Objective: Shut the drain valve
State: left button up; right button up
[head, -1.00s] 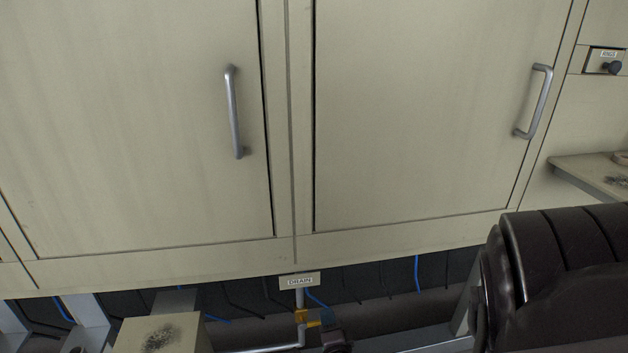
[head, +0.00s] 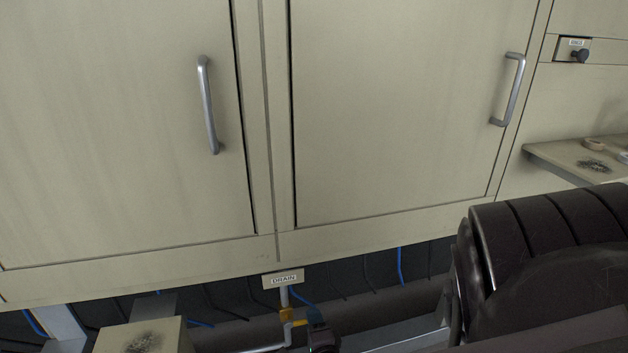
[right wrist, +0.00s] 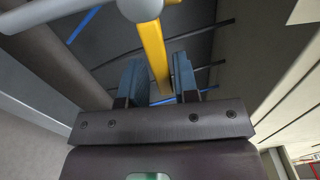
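The drain valve (head: 285,314) sits on a thin pipe below the DRAIN label (head: 283,280), at the bottom of the head view. Its yellow lever (head: 299,323) points right, toward my right gripper (head: 314,322). In the right wrist view the yellow lever (right wrist: 154,48) runs from the grey valve body (right wrist: 140,8) down between the two blue-grey fingers of my right gripper (right wrist: 158,80). The fingers are apart, with a gap beside the lever. It is closest to the right finger; contact cannot be told. My left gripper is not in view.
Cream cabinet doors with metal handles (head: 209,105) (head: 509,90) fill the wall above. Blue and black cables (head: 400,266) hang in the dark space beneath. A box with a sooty top (head: 150,335) stands at lower left. A shelf (head: 560,160) juts out at right.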

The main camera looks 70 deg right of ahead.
aim_at(310, 253)
jog(key=shift+o, duration=0.9)
jog(key=shift+d, duration=0.1)
jog(key=shift+r, duration=0.1)
jog(key=shift+r, duration=0.15)
jog(key=r+p, duration=0.1)
jog(key=r, duration=0.2)
jog(key=r+p, duration=0.2)
jog(key=r, duration=0.1)
jog(key=r+p, duration=0.1)
jog(key=r, duration=0.2)
jog(key=shift+w+p, duration=0.25)
jog(key=shift+p, duration=0.15)
notch_tip(310, 253, up, 10)
jog(key=p, duration=0.5)
jog(key=shift+s, duration=0.1)
jog(key=shift+s+r, duration=0.1)
jog(key=shift+r, duration=0.2)
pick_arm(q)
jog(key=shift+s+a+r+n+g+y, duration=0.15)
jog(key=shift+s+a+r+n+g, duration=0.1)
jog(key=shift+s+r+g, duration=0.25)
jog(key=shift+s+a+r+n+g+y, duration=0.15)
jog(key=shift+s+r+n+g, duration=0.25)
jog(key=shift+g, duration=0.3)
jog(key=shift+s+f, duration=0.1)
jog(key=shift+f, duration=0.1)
